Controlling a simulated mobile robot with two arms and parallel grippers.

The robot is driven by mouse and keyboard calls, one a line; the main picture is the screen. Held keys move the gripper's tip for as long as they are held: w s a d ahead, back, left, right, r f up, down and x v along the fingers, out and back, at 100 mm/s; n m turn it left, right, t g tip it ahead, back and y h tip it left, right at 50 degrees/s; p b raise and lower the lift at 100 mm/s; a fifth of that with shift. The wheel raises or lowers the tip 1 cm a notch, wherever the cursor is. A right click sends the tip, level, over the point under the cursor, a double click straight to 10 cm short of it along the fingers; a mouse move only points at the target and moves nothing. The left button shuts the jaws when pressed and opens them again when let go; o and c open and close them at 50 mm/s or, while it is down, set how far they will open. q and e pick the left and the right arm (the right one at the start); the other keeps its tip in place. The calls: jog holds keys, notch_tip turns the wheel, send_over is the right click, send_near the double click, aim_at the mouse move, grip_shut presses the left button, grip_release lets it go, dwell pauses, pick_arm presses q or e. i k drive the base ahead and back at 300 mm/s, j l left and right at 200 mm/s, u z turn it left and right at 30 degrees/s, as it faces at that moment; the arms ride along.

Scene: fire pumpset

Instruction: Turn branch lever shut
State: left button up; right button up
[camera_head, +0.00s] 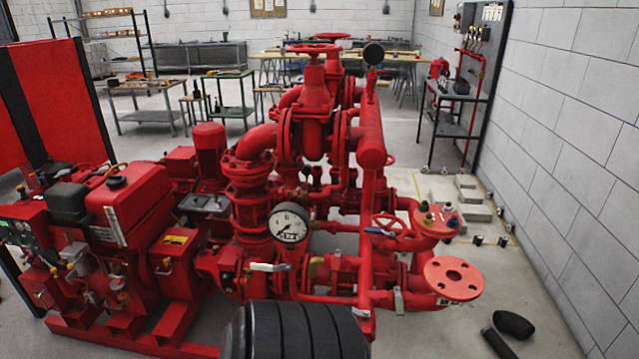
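A red fire pumpset (310,110) fills the middle of the head view. A silver lever (270,267) lies roughly level at its front, below the white round gauge (289,222). A small blue lever (380,231) sits further right, near a red handwheel (393,224). A short grey upright lever (398,301) is on the lower pipe, left of the round flange (452,278). I cannot tell which of these is the branch lever.
A black ribbed cylinder (295,332) covers the bottom centre, in front of the pumpset. Black curved piece (514,323) and black bar (498,343) are at the lower right, over the floor. A block wall (570,130) bounds the right. Grey floor is clear beside the flange.

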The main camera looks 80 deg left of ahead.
aim_at(365, 230)
jog(key=u, duration=2.1)
